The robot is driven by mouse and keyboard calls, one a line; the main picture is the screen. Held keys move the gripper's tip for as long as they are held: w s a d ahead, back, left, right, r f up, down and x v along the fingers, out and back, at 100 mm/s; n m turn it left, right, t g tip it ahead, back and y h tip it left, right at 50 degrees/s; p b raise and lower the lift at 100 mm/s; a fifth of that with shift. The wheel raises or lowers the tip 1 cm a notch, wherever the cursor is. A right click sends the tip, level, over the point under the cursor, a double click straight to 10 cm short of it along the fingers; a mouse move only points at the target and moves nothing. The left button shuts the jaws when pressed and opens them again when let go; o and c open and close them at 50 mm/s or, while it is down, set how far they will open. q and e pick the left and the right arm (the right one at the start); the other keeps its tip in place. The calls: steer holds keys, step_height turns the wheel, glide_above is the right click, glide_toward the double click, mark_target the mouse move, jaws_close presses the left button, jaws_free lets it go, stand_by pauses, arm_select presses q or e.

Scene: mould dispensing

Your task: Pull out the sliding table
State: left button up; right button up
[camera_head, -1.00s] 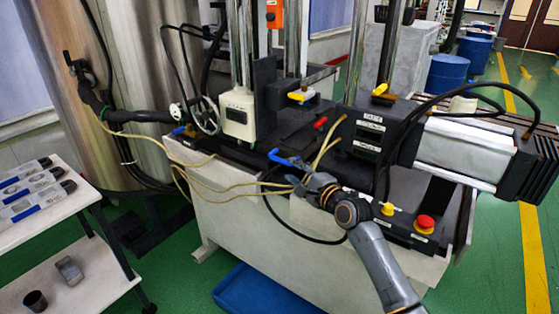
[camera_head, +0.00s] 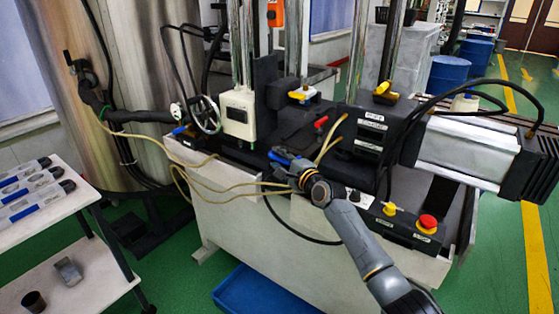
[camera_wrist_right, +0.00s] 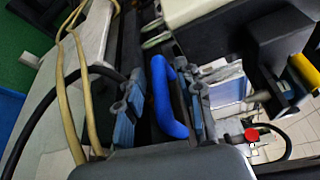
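The blue handle (camera_wrist_right: 168,97) of the sliding table stands between the two fingers of my right gripper (camera_wrist_right: 160,105) in the wrist view. The fingers are apart, with a gap on the left side of the handle; the right finger is very close to it, and I cannot tell if they touch. In the head view my right gripper (camera_head: 284,160) is at the machine's front edge and partly covers the handle. The dark sliding table (camera_head: 273,134) lies behind it, between the machine's columns. My left gripper is not in view.
Tan hoses (camera_head: 225,187) and a black cable run close to the left of my right gripper. A red emergency button (camera_head: 427,222) sits on the front right. A blue tray (camera_head: 262,292) is on the floor, and a white cart (camera_head: 85,262) stands at the left.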

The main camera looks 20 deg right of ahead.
jaws_close()
